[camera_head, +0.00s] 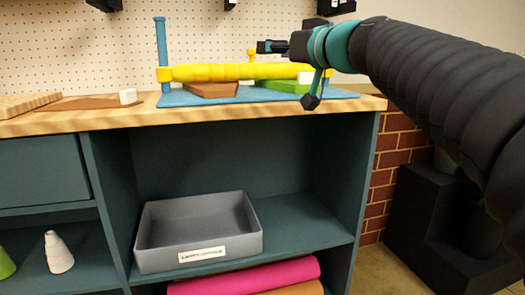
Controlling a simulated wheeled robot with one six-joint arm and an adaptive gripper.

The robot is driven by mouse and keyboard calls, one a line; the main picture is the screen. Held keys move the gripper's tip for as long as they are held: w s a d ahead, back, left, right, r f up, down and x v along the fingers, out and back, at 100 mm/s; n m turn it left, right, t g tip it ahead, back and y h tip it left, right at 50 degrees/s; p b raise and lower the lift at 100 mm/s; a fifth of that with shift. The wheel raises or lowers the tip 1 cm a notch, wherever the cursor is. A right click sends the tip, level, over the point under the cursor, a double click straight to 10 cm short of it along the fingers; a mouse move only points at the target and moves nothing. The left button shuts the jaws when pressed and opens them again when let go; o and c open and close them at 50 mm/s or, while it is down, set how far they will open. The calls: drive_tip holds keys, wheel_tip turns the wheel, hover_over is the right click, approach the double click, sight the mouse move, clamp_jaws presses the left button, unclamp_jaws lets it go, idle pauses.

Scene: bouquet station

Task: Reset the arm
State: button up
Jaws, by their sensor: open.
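My gripper (287,73) is at the end of my dark arm, which reaches in from the right side. Its two fingers are spread apart, one pointing left and one pointing down, with nothing seen between them. It appears in front of or above the right part of a yellow bar (215,73) on the bench; I cannot tell how close they are. The bar lies across a blue stand with an upright post (161,50) at its left end. The bar's right end is partly hidden by my gripper.
The wooden benchtop (110,119) holds a blue base (235,97), a brown piece (211,90), a green piece (283,86) and a small white block (128,97). Below are a grey tray (255,222), a pink roll (245,279) and a white cone (58,253). A pegboard (90,45) stands behind.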

drive_tip(key=s+d+f+m+g+h+p, duration=0.1)
drive_tip(key=s+f+m+g+h, duration=0.15)
drive_tip(key=f, duration=0.55)
drive_tip(key=s+d+f+m+g+h, duration=0.1)
drive_tip(key=s+d+f+g, duration=0.15)
drive_tip(key=f, duration=0.55)
drive_tip(key=s+d+f+m+g+h+p, duration=0.1)
drive_tip(key=s+f+m, duration=0.15)
drive_tip(key=f, duration=0.55)
drive_tip(key=s+d+f+g+h+p, duration=0.1)
drive_tip(key=s+d+f+h+p, duration=0.1)
drive_tip(key=s, duration=0.8)
drive_tip(key=s+d+f+g+h+p, duration=0.2)
drive_tip(key=s+d+f, duration=0.4)
drive_tip(key=s, duration=0.5)
drive_tip(key=shift+d+f+h+p, duration=0.15)
drive_tip(key=shift+f+h+p, duration=0.6)
drive_tip(key=shift+f+p, duration=0.5)
drive_tip(key=shift+w+r, duration=0.1)
drive_tip(key=shift+r, duration=0.05)
